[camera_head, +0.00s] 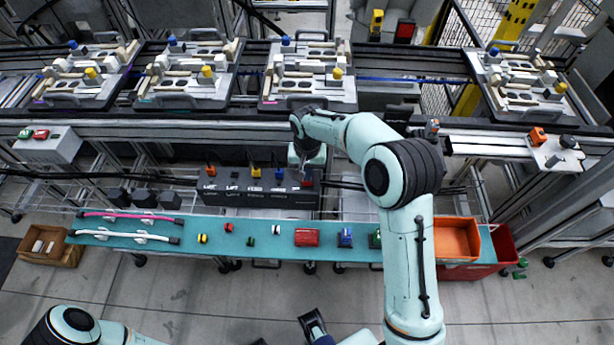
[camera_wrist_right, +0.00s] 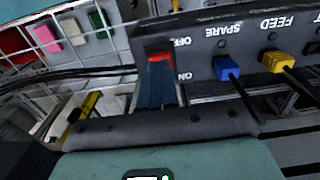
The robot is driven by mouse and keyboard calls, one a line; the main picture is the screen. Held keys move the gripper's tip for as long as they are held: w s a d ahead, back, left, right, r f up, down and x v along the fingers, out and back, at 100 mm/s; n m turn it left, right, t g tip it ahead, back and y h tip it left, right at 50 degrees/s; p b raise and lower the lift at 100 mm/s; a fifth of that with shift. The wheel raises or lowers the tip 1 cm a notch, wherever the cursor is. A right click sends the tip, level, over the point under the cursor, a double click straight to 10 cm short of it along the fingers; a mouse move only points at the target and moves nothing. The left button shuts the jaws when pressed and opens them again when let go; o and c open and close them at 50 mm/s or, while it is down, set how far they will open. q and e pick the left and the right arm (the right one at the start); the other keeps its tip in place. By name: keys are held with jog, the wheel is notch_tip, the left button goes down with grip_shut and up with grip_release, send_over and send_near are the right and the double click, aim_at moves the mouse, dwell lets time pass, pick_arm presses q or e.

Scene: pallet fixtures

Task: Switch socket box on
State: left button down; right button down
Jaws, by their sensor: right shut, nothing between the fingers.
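The socket box (camera_head: 258,198) is a long dark box behind the teal shelf, with a row of coloured plugs on its face. The right wrist view shows its dark face (camera_wrist_right: 204,65) close up, with SPARE, FEED, OFF and ON labels upside down. A red switch (camera_wrist_right: 160,56) sits beside the OFF and ON labels. My right gripper (camera_head: 304,172) is at the box's right end. In the wrist view its shut, empty fingers (camera_wrist_right: 158,84) lie over or against the switch and hide part of it. Contact and the switch's position cannot be told. My left gripper does not clearly show.
The teal shelf (camera_head: 170,232) in front holds small coloured parts, a red box (camera_head: 307,237) and an orange bin (camera_head: 458,238). Blue (camera_wrist_right: 227,70) and yellow (camera_wrist_right: 277,61) plugs with cables sit close beside the switch. Pallet fixtures (camera_head: 310,75) stand on the conveyor behind.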

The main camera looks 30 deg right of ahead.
jog(key=shift+f+b, duration=0.65)
jog(key=shift+f, duration=0.5)
dwell(0.7)
jog(key=shift+r+p, duration=2.5)
jog(key=shift+r, duration=1.05)
